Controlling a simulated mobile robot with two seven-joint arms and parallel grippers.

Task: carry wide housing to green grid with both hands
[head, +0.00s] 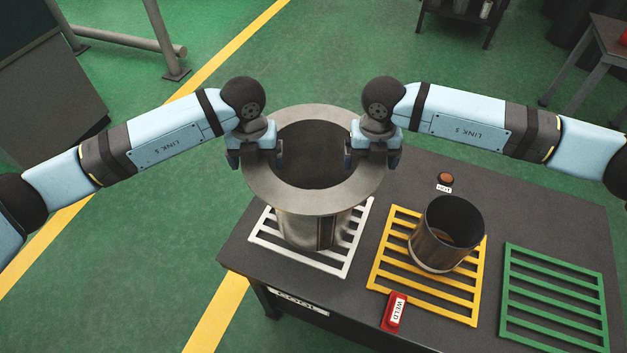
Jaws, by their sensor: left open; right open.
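The wide housing (313,200) is a grey metal cylinder with a broad flat flange around its open top. It stands upright on the white grid (267,253) at the table's left. The green grid (553,297) lies bare at the table's right. My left gripper (254,158) is open at the left side of the flange, and my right gripper (374,160) is open at its right side. Both point down at the rim; I cannot tell whether the fingers touch it. The lower fingers are partly hidden by the gripper bodies.
A narrower dark open cylinder (447,235) stands on the yellow grid (391,266), between the white and green grids. A red block labelled WELD (394,311) lies at the yellow grid's front edge. A reddish-brown button (445,179) sits behind the cylinder on the dark table (530,205).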

